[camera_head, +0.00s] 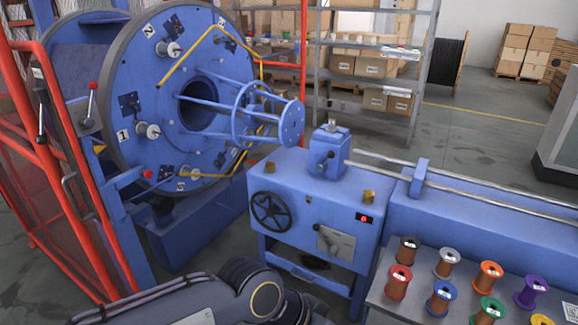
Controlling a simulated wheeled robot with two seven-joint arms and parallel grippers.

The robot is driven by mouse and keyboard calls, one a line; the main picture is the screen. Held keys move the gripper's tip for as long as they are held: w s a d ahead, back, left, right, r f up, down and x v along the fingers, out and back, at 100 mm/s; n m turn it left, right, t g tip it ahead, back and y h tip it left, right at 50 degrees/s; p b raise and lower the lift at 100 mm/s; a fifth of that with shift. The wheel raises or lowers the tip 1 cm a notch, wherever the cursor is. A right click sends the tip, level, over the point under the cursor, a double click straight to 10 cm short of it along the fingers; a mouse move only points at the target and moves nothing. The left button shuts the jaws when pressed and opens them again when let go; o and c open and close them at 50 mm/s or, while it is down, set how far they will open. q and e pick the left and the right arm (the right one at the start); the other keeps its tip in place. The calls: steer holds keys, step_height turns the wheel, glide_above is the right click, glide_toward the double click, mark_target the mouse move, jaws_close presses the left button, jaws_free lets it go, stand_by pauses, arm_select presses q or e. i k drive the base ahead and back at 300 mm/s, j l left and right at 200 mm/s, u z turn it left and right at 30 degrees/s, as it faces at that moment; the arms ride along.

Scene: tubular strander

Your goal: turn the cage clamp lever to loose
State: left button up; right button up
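The blue strander cage (160,115) is a large round disc with numbered bobbin positions, at the left. To its left, a lever with a red ball (92,88) stands nearly upright on a grey plate. A second lever with a black ball (41,138) hangs down by the red frame. A red knob (147,173) sits low at the cage's front edge. I cannot tell from labels which of these is the cage clamp lever. A dark arm link of mine crosses the bottom, but neither gripper shows.
A red guard frame (52,140) borders the cage on the left. A blue machine housing (310,205) has a black handwheel (271,211) and a small lever (329,240). Several coloured spools stand on a grey table (395,310) at lower right. Shelves (370,75) stand behind.

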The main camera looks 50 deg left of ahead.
mark_target(320, 167)
steer(key=u, duration=1.45)
steer(key=i+j+u, duration=0.15)
steer(key=i, duration=0.35)
steer(key=i+u, duration=0.15)
steer(key=i, duration=0.3)
